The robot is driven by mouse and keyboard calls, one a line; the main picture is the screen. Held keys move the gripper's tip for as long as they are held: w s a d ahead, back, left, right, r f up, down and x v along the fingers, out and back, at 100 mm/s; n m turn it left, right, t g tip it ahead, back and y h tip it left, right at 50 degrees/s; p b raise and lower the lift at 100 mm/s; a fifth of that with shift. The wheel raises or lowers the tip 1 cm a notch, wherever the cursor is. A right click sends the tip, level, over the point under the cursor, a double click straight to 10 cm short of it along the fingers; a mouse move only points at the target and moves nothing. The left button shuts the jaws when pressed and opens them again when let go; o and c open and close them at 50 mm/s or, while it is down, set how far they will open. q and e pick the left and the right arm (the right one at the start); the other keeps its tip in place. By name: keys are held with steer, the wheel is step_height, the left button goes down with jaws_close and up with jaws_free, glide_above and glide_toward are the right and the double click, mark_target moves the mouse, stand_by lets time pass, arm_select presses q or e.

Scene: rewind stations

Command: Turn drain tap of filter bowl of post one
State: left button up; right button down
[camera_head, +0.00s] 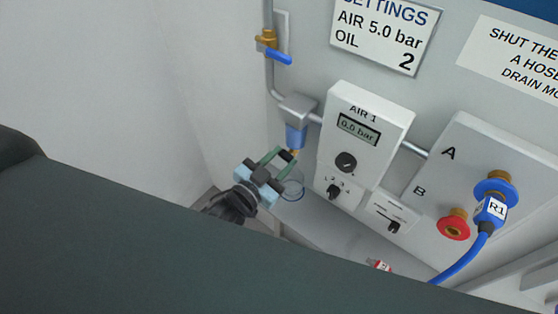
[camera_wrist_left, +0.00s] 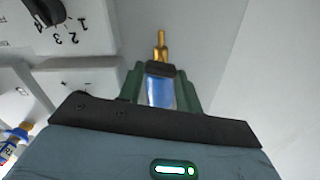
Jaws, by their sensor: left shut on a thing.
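The filter bowl (camera_head: 296,137) of post one is blue and hangs under a grey filter head (camera_head: 297,108) left of the AIR 1 panel. Its brass drain tap (camera_head: 294,152) points down below it. My left gripper (camera_head: 284,157) comes from the lower left, with its fingertips at the drain tap, and is shut on it. In the left wrist view the blue bowl (camera_wrist_left: 160,93) shows between the green fingers, and the brass tap (camera_wrist_left: 160,48) sticks out past the dark pads. The pads hide part of the tap. My right gripper is not in view.
The AIR 1 panel (camera_head: 362,130) reads 0.0 bar and stands close right of the bowl. A brass valve with a blue lever (camera_head: 278,57) is above. A blue hose marked R1 (camera_head: 490,210) is on port A. A clear ring-shaped thing (camera_head: 292,190) shows below the gripper.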

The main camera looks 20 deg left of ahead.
arm_select(q)
steer(key=m, duration=0.3)
steer(key=shift+m, duration=0.4)
steer(key=m, duration=0.2)
steer(key=shift+d+f+m, duration=0.1)
steer(key=shift+m, duration=0.2)
steer(key=m, duration=0.4)
steer(key=shift+s+f+m, duration=0.1)
steer(key=shift+m, duration=0.2)
steer(key=shift+f+m, duration=0.1)
steer(key=shift+m, duration=1.5)
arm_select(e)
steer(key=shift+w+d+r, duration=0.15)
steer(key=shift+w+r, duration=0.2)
arm_select(q)
steer(key=o, duration=1)
